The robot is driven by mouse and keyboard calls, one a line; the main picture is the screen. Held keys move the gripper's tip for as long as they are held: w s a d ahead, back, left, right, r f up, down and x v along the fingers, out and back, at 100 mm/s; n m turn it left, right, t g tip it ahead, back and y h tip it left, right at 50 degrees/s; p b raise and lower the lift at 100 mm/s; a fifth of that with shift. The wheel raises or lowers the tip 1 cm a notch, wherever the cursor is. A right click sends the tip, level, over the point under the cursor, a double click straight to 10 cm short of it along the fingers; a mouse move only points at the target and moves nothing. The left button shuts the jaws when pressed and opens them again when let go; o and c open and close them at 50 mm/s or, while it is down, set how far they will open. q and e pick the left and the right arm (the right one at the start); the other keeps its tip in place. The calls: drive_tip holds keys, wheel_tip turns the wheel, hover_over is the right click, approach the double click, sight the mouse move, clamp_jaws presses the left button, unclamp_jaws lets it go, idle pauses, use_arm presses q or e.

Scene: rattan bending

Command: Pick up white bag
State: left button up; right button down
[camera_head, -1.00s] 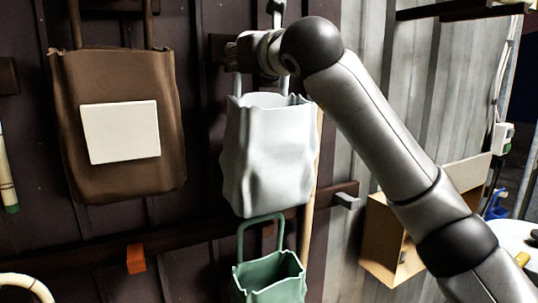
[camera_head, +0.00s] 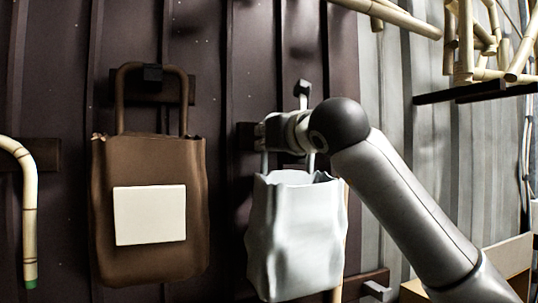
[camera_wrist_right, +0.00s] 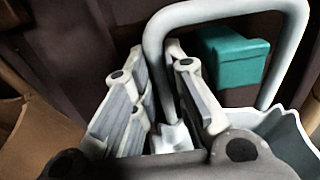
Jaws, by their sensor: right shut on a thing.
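The white bag (camera_head: 293,245) hangs upright against the dark wall, right of the brown bag, in the head view. My right gripper (camera_head: 270,136) is at its handle, in front of the wall hook area; the arm comes in from the right. In the right wrist view, the fingers (camera_wrist_right: 165,125) are shut on one side of the handle loop (camera_wrist_right: 158,45), and part of the white bag (camera_wrist_right: 292,140) shows at the right. The fingertips are partly hidden in the head view. My left gripper is not in view.
A brown bag (camera_head: 150,264) with a pale square patch hangs to the left. A teal block (camera_wrist_right: 235,56) sits behind the handle in the right wrist view. Bamboo pieces (camera_head: 466,45) rest on a dark shelf (camera_head: 480,93) at upper right. A curved bamboo piece (camera_head: 29,190) is at far left.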

wheel_tip(320, 180, up, 5)
drive_tip(key=b, duration=0.2)
drive_tip(key=b+v, duration=0.8)
drive_tip(key=v, duration=1.1)
drive_tip(key=shift+s+r, duration=0.2)
drive_tip(key=shift+s, duration=0.15)
drive_tip(key=shift+d, duration=0.15)
